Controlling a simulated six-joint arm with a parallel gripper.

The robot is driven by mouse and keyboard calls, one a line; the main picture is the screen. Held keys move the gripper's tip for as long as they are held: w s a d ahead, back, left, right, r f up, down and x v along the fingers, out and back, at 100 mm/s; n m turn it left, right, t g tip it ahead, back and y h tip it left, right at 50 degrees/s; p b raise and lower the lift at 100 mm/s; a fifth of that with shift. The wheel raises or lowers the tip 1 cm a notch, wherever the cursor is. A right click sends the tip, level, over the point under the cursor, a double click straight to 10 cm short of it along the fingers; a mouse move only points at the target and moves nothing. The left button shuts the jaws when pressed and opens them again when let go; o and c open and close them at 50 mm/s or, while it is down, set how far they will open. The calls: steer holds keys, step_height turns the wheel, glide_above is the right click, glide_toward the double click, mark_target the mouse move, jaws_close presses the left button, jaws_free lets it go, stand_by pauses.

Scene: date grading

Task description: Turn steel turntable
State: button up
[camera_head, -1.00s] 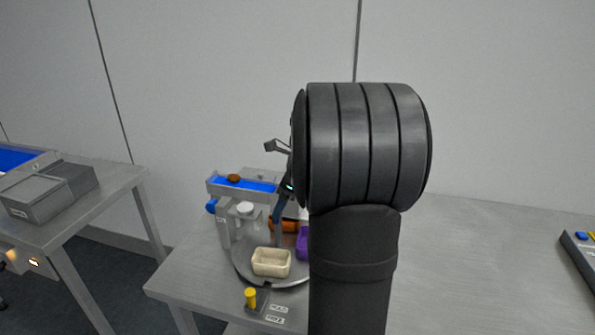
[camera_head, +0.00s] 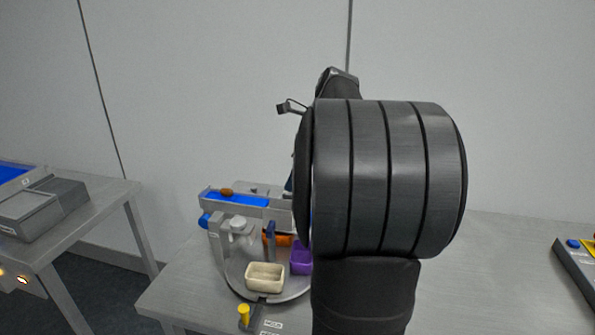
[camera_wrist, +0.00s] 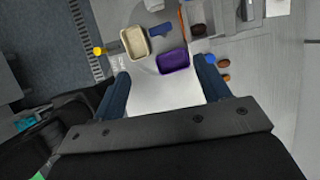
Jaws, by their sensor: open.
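The steel turntable (camera_head: 292,287) is a round grey disc at the left end of the table. It bears a cream bin (camera_head: 265,276) at its front, a purple bin (camera_head: 301,258) at its right, partly hidden by my arm, and an orange bin (camera_head: 277,239) at its back. A dark blue upright post (camera_head: 269,236) stands among the bins. In the wrist view, my gripper (camera_wrist: 160,67) is open and empty, its blue fingers wide apart. The cream bin (camera_wrist: 135,42), purple bin (camera_wrist: 173,61) and blue post (camera_wrist: 160,30) show beyond the fingertips. My arm hides the gripper in the head view.
A blue-topped conveyor (camera_head: 236,199) with a brown date on it stands behind the turntable. A yellow knob (camera_head: 243,312) stands at the front edge. A second table (camera_head: 110,195) stands left across a gap. The table right of my arm is largely clear.

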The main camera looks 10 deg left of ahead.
steer(key=n, duration=0.1)
glide_toward(271, 226)
steer(key=x, duration=0.8)
steer(key=shift+w+a+f, duration=0.1)
steer(key=shift+a+f, duration=0.05)
steer(key=shift+f, duration=0.25)
steer(key=c, duration=1.4)
